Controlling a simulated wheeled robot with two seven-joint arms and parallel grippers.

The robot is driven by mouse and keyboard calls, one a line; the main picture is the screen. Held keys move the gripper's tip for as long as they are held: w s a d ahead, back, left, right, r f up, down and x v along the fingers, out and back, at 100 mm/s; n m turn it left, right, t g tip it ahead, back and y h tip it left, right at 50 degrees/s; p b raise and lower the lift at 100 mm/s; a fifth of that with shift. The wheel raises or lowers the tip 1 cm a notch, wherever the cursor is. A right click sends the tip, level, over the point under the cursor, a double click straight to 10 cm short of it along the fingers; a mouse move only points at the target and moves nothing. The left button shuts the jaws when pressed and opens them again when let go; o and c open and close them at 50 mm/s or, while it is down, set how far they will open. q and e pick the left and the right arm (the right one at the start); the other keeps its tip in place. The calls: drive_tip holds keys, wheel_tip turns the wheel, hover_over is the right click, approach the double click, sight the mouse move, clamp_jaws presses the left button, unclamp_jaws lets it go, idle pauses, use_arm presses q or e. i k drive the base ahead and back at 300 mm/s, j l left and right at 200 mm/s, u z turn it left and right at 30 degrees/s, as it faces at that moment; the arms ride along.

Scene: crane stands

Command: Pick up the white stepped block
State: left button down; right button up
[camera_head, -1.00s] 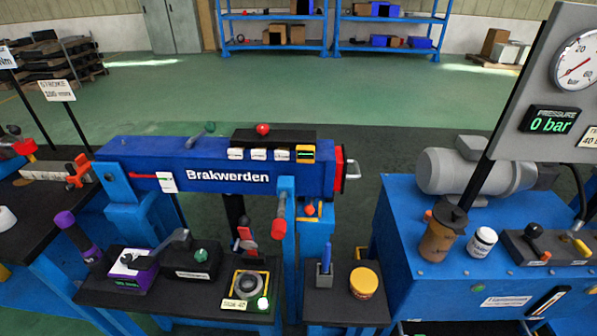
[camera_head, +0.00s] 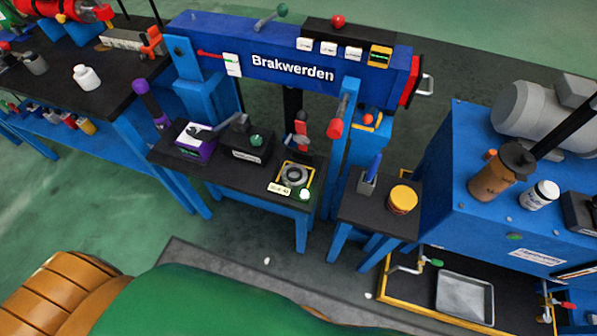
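I cannot clearly make out a white stepped block. A long off-white block (camera_head: 124,40) lies at the right end of the dark bench at the upper left, but I cannot tell whether its shape is stepped. A white and purple box (camera_head: 195,139) with a dark lever tool on top sits on the low black table in the middle. Neither of my grippers is in view.
A blue beam marked Brakwerden (camera_head: 285,68) stands behind the low table (camera_head: 238,181). A small stand holds a yellow-lidded jar (camera_head: 402,199). A blue cabinet (camera_head: 462,160) stands right, with a metal tray (camera_head: 465,297) below. Green floor is open at left.

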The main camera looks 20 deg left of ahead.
sight(86, 77)
drive_tip(key=u, duration=1.9)
drive_tip(key=i+j+z, duration=0.75)
drive_tip(key=j, duration=0.3)
drive_tip(key=i+j+z, duration=0.25)
drive_tip(key=j, duration=0.15)
